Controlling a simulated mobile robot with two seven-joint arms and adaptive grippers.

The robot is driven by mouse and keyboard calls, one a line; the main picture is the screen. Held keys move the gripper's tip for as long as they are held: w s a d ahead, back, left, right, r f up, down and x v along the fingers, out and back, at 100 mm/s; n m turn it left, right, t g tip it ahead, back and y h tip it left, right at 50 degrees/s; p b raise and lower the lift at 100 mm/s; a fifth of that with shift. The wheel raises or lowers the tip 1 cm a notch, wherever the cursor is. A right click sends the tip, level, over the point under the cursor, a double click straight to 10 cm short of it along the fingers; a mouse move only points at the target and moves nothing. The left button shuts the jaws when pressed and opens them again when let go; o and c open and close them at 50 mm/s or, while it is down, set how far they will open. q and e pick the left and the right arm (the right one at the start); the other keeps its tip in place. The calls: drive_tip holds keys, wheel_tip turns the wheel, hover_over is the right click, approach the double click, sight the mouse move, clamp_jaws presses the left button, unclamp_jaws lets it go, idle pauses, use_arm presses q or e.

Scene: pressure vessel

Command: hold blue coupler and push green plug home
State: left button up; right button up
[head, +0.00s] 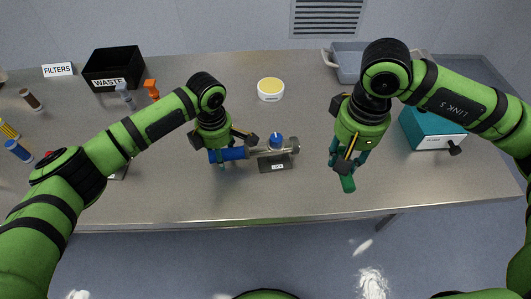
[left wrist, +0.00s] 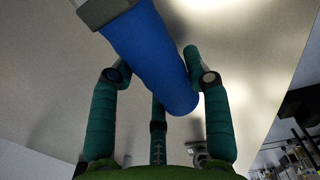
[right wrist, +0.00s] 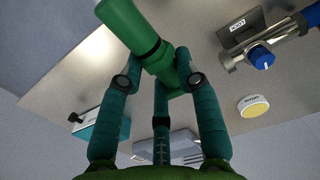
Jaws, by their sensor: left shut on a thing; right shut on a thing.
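The blue coupler (head: 234,154) lies level at the left end of a metal fitting (head: 262,151) with a blue knob (head: 277,140). My left gripper (head: 220,157) is shut on the coupler. In the left wrist view the blue coupler (left wrist: 150,55) lies between the fingers. My right gripper (head: 347,167) is shut on the green plug (head: 348,184), whose lower end sticks out below the fingers. The plug (right wrist: 135,30) also shows in the right wrist view, held aslant. It is in the air, right of the fitting and apart from it. The fingers hide part of both.
A dark labelled block (head: 275,163) is under the fitting. A teal box (head: 425,130) with a black knob stands to the right. A yellow-topped bowl (head: 271,89), a black waste bin (head: 112,68) and a grey tray (head: 347,62) stand further back. The table's front right is clear.

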drive_tip(key=w+d+f+m, duration=0.2)
drive_tip(key=w+f+m, duration=0.2)
drive_tip(key=m, duration=0.1)
drive_tip(key=w+d+f+m+h, duration=0.1)
drive_tip(key=w+d+f+m, duration=0.2)
drive_tip(key=w+m, duration=0.2)
drive_tip(key=w+d+f+m, duration=0.2)
drive_tip(key=w+f+m, duration=0.2)
drive_tip(key=w+m, duration=0.1)
drive_tip(key=shift+d+f+m+h, duration=0.3)
drive_tip(key=shift+f+m, duration=0.05)
drive_tip(key=shift+m, duration=0.55)
drive_tip(key=shift+s+a, duration=0.15)
drive_tip(key=shift+a, duration=1.3)
drive_tip(key=shift+s+a, duration=0.15)
drive_tip(key=shift+a, duration=1.3)
